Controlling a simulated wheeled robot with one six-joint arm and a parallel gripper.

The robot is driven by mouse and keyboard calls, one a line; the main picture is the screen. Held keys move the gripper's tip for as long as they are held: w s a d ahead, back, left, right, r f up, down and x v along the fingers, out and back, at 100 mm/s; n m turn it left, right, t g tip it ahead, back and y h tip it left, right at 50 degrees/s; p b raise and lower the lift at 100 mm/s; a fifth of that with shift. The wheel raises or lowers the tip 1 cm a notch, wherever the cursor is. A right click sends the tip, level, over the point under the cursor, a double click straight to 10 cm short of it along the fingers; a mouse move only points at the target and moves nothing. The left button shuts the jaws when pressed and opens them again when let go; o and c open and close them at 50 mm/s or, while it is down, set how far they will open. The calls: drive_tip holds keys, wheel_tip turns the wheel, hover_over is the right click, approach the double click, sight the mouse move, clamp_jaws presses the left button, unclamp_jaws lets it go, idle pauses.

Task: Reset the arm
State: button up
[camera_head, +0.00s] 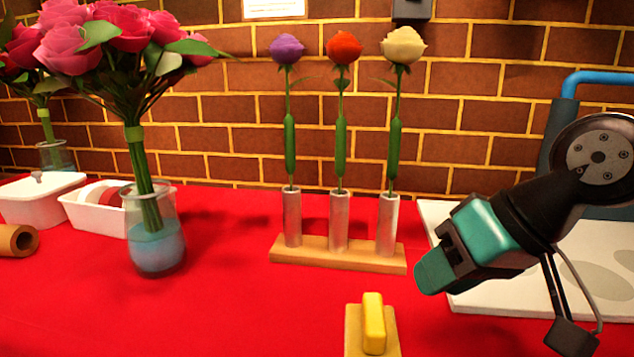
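My gripper (436,270) is on the right side of the view, at the end of my dark arm. Its teal fingers point down and to the left, above the red table and the near left edge of the white board. From this angle I cannot tell whether the fingers are apart or together. No object shows in it. It is to the right of the wooden stand (338,254) and apart from it.
Three tubes on the stand hold a purple (287,50), a red (343,48) and a cream rose (403,46). A yellow block (373,322) sits front centre. A glass vase (156,240) with pink roses stands left. A white board (590,280) lies right. Front left is clear.

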drive_tip(key=s+f+n+g, duration=0.1)
drive_tip(key=s, duration=0.1)
drive_tip(key=s+f+n+g+h, duration=0.1)
drive_tip(key=s, duration=0.2)
drive_tip(key=s+f+g, duration=0.1)
drive_tip(key=s, duration=0.2)
drive_tip(key=shift+d+f+n, duration=0.3)
drive_tip(key=shift+f+n, duration=0.05)
drive_tip(key=shift+n, duration=0.05)
wheel_tip(320, 180, up, 30)
drive_tip(key=s+g+p, duration=0.1)
drive_tip(key=p, duration=2.9)
drive_tip(key=shift+s+d+f+n+h, duration=0.15)
drive_tip(key=shift+s+f+n+h, duration=0.15)
drive_tip(key=shift+s+h, duration=0.1)
